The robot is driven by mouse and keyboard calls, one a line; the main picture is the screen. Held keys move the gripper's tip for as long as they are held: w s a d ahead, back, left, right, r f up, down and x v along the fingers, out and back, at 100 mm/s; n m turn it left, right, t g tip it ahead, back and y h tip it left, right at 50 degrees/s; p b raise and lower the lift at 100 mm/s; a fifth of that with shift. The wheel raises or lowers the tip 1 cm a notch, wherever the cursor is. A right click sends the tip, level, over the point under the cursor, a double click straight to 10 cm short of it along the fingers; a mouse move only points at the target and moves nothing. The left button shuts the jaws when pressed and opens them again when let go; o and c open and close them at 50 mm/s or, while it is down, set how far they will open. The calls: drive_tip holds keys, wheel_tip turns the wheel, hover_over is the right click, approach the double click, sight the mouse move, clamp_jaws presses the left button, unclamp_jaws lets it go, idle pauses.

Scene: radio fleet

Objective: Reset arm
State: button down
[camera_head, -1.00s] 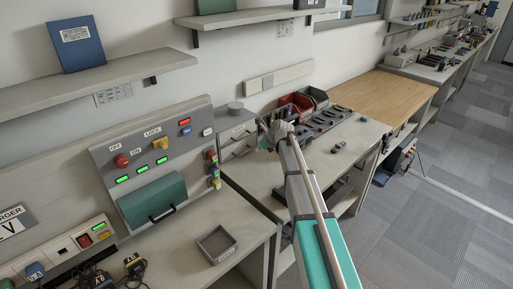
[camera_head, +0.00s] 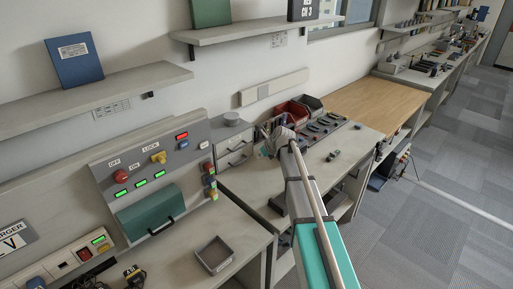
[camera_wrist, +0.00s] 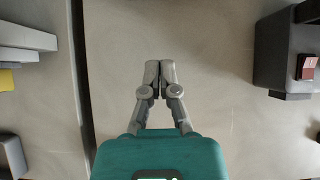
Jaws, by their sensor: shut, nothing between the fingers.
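My gripper (camera_wrist: 159,80) shows in the wrist view with its two grey fingertips together and nothing between them. It is above a bare pale bench top (camera_wrist: 215,100). In the head view my arm reaches away from me over the bench, and the gripper end (camera_head: 272,145) is small and partly hidden by my own wrist.
A control panel (camera_head: 192,143) with a green-covered box (camera_head: 146,214) stands at the left. A grey tray (camera_head: 215,255) lies on the near bench. Red and grey bins (camera_head: 291,110) stand behind the gripper. A wooden bench top (camera_head: 376,97) is farther right.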

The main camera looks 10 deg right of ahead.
drive_tip(key=s+d+f+n+g+h+p, duration=0.1)
drive_tip(key=s+n+g+h, duration=0.1)
drive_tip(key=s+n, duration=1.2)
drive_tip(key=s+d+f+n+g+h+p, duration=0.1)
drive_tip(key=s+n+g, duration=0.3)
drive_tip(key=s+n, duration=1)
drive_tip(key=shift+s+d+n+h, duration=0.4)
drive_tip(key=shift+s+h, duration=0.4)
drive_tip(key=shift+s, duration=2.45)
drive_tip(key=shift+f, duration=0.1)
